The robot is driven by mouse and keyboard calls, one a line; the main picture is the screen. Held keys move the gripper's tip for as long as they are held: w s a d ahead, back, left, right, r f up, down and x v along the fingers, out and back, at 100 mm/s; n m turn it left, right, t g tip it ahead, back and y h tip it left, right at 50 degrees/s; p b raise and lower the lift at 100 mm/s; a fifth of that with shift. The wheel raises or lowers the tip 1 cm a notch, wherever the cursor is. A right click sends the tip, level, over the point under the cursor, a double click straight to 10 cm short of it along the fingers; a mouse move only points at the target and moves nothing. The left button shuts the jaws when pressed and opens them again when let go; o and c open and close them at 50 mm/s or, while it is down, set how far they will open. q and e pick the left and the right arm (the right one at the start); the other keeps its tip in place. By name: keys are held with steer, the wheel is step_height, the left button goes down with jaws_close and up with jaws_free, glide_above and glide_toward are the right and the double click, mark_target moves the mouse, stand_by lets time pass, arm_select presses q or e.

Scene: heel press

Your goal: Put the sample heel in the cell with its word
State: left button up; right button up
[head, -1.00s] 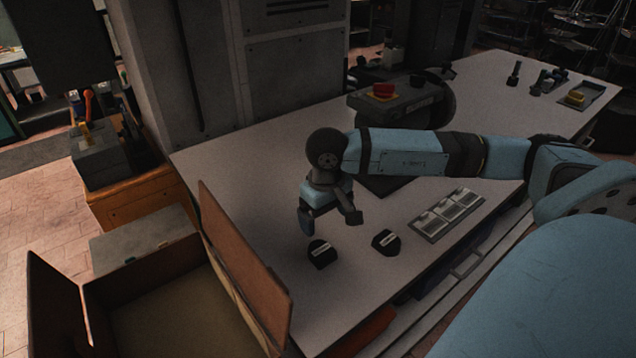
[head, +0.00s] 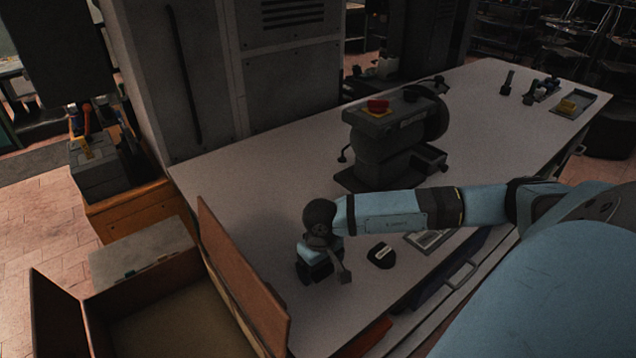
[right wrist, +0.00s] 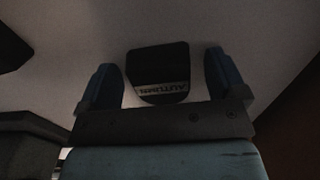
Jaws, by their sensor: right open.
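A black heel (right wrist: 158,66) with a pale label lies on the table, seen in the right wrist view. Its label is upside down there and seems to read AUTUMN. My right gripper (head: 325,277) is open, low over this heel, and mostly hides it in the head view. In the right wrist view my right gripper (right wrist: 165,82) has one finger on each side of the heel, with gaps. A second black heel (head: 381,256) with a pale label lies to the right. The tray with cells (head: 411,240) is partly hidden behind my right forearm. My left gripper is out of view.
A grey press (head: 385,145) with a red button stands at the middle of the table (head: 250,190). An open cardboard box (head: 240,275) is at the left edge.

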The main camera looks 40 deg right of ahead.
steer(key=c, duration=1.1)
steer(key=shift+r, duration=0.5)
steer(key=shift+r+b, duration=1.55)
steer(key=shift+r, duration=7.95)
